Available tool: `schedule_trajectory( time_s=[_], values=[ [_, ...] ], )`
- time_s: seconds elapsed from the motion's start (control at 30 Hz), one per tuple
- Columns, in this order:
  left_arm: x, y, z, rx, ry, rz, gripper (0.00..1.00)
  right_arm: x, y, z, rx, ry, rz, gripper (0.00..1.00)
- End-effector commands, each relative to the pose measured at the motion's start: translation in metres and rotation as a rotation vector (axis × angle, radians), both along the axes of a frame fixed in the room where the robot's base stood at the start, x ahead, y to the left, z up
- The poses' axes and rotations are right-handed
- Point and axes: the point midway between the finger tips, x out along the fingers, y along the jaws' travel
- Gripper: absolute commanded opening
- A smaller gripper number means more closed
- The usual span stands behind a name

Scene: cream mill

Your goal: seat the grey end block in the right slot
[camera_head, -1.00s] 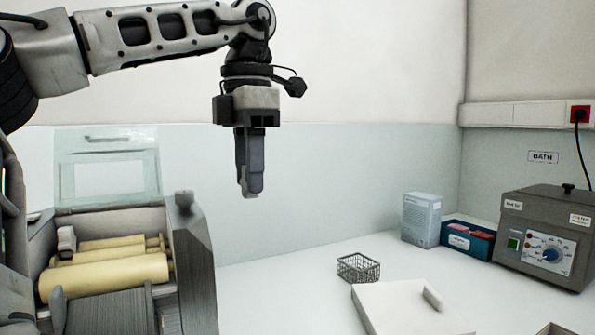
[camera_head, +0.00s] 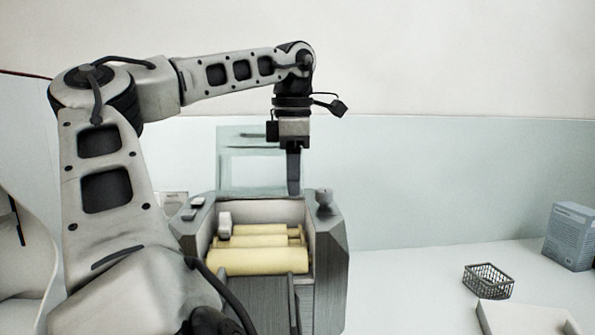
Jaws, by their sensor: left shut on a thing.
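The mill (camera_head: 329,255) stands left of centre with cream rollers (camera_head: 258,262) lying across its open top. A pale end block (camera_head: 224,225) sits at the left end of the rollers. My left gripper (camera_head: 293,178) points down above the right part of the mill, near the rollers' right end in the picture. It is shut on the grey end block (camera_head: 294,188), which is small and hard to tell from the dark fingers. The held block appears apart from the mill. The right slot is not clearly visible. My right gripper is not in view.
A clear guard panel (camera_head: 252,188) stands up at the mill's back. A knob (camera_head: 324,198) rises at its right corner. A wire basket (camera_head: 488,281), a white tray (camera_head: 520,318) and a blue box (camera_head: 570,236) are at the right. The counter between mill and basket is clear.

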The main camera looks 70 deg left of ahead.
Motion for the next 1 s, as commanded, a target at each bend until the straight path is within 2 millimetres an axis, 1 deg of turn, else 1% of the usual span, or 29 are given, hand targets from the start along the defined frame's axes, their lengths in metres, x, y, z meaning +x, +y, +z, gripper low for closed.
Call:
schedule_trajectory(
  time_s=[0.03, 0.1, 0.3, 0.5, 0.7, 1.0],
  values=[
    [0.0, 0.0, -0.011, 0.0, 0.001, 0.0, 0.13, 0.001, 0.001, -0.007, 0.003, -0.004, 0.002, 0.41],
    [0.0, 0.0, -0.018, 0.0, 0.001, 0.001, 0.13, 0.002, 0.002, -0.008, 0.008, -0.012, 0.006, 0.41],
    [0.0, 0.0, -0.037, 0.0, 0.001, 0.0, 0.13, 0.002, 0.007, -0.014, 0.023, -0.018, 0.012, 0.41],
    [0.0, 0.0, -0.051, -0.001, 0.001, 0.001, 0.13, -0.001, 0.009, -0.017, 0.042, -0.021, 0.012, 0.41],
    [0.0, 0.0, -0.057, -0.001, 0.001, 0.001, 0.13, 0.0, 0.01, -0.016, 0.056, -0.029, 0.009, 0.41],
    [0.0, 0.0, -0.057, -0.001, 0.0, 0.001, 0.13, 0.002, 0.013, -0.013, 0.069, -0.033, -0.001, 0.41]
  ],
)
